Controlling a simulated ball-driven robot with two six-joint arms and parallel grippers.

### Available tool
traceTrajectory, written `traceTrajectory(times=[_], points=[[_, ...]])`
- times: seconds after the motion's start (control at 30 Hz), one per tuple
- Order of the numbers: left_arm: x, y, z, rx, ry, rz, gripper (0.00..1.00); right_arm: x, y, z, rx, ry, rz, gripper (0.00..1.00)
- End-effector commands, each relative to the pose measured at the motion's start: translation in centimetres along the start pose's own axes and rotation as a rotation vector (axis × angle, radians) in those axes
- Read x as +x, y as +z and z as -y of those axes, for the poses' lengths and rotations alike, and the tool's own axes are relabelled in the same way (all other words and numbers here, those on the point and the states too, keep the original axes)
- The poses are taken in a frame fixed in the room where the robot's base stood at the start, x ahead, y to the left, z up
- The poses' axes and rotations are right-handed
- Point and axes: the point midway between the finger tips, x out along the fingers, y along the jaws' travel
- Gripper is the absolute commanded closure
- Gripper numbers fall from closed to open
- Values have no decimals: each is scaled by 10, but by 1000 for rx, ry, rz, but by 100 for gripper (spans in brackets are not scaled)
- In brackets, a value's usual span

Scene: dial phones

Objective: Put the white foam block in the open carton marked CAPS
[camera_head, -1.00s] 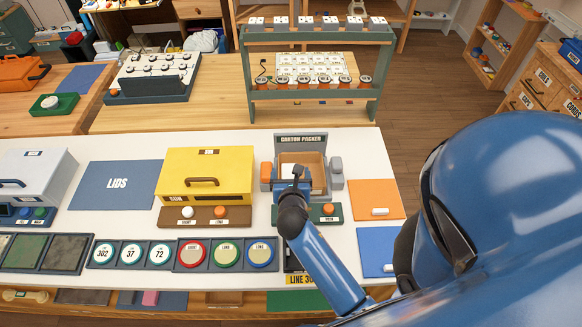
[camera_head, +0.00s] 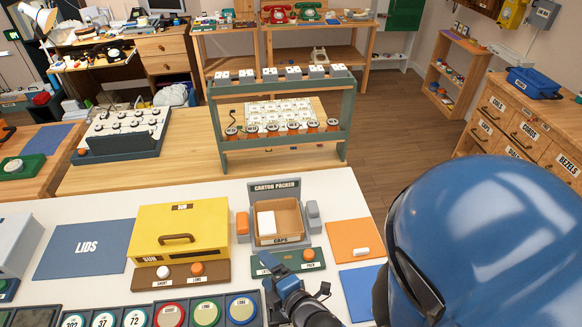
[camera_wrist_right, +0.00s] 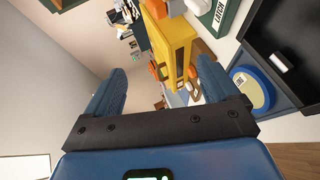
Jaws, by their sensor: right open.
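The white foam block (camera_head: 267,222) lies inside the open carton (camera_head: 291,219), against its left side. The carton is tan, with CAPS on its front, and stands in the grey carton packer (camera_head: 275,188). My right gripper (camera_head: 296,279) is in front of the packer's green button panel, on the near side, apart from the block. In the right wrist view its two blue fingers (camera_wrist_right: 163,88) are spread with nothing between them. My left gripper is in neither view.
A yellow SUN box (camera_head: 190,222) stands left of the packer. A blue LIDS mat (camera_head: 85,249) lies further left. An orange mat (camera_head: 344,236) with a small white piece (camera_head: 362,252) lies to the right. Round dials (camera_head: 206,312) line the near edge.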

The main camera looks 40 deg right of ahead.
Motion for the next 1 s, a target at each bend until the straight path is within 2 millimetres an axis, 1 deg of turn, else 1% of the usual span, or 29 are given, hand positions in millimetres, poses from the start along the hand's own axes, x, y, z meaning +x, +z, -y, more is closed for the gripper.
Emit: traceTrajectory(times=[0.03, 0.2, 0.3, 0.43, 0.5, 0.6, 1.0], points=[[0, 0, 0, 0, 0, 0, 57, -14, -2, 1, 164, 16, -28, 12], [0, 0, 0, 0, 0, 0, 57, -55, -9, -11, 723, 82, -128, 12], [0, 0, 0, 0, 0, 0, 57, -74, -8, -20, 991, 114, -177, 12], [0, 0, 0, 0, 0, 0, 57, -93, -6, -30, 1239, 145, -227, 12], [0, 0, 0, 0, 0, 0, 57, -99, -5, -34, 1322, 156, -245, 12], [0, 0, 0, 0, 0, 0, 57, -104, -4, -37, 1392, 166, -260, 12], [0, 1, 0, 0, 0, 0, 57, -105, -4, -37, 1412, 168, -266, 12]])
